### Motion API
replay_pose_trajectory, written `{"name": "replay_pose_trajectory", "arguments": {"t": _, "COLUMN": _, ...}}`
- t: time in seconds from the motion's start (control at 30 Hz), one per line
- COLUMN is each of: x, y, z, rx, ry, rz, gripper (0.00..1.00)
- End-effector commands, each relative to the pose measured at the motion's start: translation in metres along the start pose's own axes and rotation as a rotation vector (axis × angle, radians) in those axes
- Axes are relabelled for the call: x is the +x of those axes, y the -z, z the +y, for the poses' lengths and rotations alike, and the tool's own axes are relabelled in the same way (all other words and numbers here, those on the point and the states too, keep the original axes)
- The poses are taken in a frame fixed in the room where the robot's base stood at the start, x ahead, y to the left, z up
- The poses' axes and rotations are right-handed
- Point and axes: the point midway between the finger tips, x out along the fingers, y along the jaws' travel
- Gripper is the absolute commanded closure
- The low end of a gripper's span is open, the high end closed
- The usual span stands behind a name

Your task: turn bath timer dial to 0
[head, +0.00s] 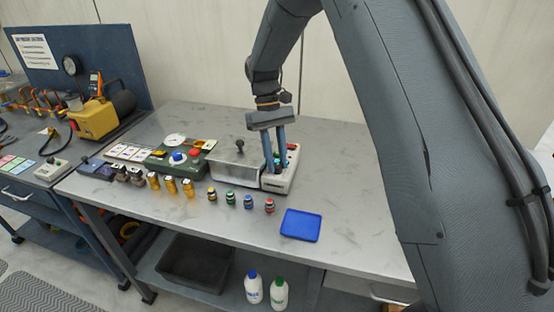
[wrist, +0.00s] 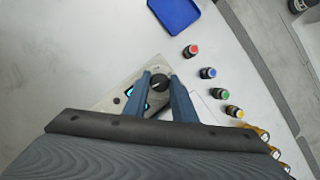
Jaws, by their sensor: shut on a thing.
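The bath timer dial (wrist: 159,83) is a small round black knob on a pale control panel (wrist: 118,92) in the wrist view. My gripper (wrist: 158,76) points down at the panel, with its two blue fingers on either side of the dial and shut on it. In the head view my gripper (head: 276,170) reaches down to the control box (head: 279,185) at the right end of the steel bath (head: 236,166). The fingers hide the dial there. The dial's pointer and numbers are too small to read. A lit cyan display shows beside the left finger.
Small bottles with coloured caps (head: 248,202) stand in a row in front of the bath. A blue tray (head: 301,225) lies to the right. A green device (head: 178,158) and brass parts (head: 170,184) stand to the left. The bench's right part is clear.

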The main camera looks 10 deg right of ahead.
Motion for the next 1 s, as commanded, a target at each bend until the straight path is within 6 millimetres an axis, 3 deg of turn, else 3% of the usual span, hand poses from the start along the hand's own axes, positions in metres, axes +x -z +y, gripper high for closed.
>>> {"name": "replay_pose_trajectory", "arguments": {"t": 0.4, "x": 0.0000, "y": 0.0001, "z": -0.0012, "rx": -0.179, "ry": -0.075, "rz": -0.008, "gripper": 0.98}}
{"name": "replay_pose_trajectory", "arguments": {"t": 0.97, "x": 0.0002, "y": 0.0003, "z": -0.0013, "rx": -0.205, "ry": -0.085, "rz": -0.009, "gripper": 0.98}}
{"name": "replay_pose_trajectory", "arguments": {"t": 1.0, "x": 0.0003, "y": 0.0003, "z": -0.0013, "rx": -0.205, "ry": -0.085, "rz": -0.009, "gripper": 0.71}}
